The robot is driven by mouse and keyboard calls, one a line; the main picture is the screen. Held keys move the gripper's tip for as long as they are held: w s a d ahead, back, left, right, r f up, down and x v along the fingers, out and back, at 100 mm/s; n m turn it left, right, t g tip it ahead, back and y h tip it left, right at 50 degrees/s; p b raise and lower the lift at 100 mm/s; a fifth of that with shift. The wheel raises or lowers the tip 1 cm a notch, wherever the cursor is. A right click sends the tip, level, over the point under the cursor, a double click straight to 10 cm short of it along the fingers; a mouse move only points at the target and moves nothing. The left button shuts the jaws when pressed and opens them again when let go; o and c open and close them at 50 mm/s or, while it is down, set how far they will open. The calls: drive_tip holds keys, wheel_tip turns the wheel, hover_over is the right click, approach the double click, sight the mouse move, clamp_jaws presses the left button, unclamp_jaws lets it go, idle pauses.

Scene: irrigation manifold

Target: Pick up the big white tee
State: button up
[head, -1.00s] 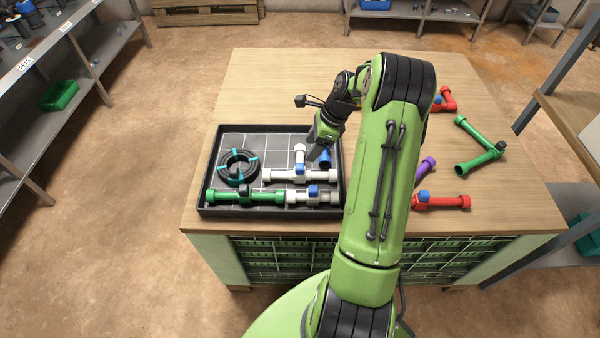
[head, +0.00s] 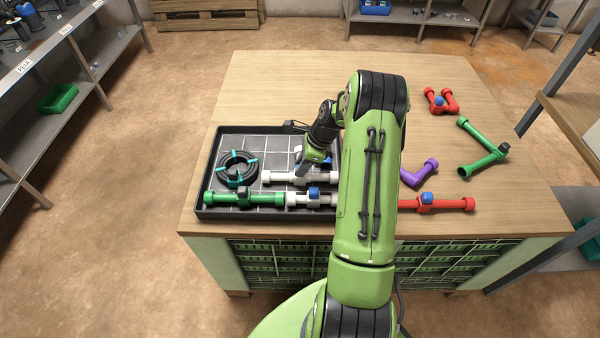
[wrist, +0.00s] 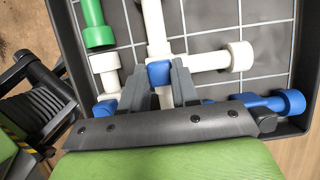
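The big white tee (head: 276,177) lies in the black tray (head: 207,178), its long run left to right and its branch pointing to the back. In the wrist view the tee (wrist: 212,62) has a blue hub and white capped ends. My gripper (head: 302,170) reaches down over the hub, which it hides in the head view. In the wrist view my gripper (wrist: 160,68) has its two grey fingers apart, one on each side of the hub. Whether they touch it is hard to tell. The tee appears to lie on the tray floor.
In the tray are a black coil (head: 238,168) with teal clips, a green pipe (head: 262,198), a smaller white fitting (head: 325,200) and a blue fitting (wrist: 260,104). Red (head: 450,204), purple (head: 420,173) and green (head: 478,140) fittings lie right. The table's back is clear.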

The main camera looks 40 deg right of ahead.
clamp_jaws()
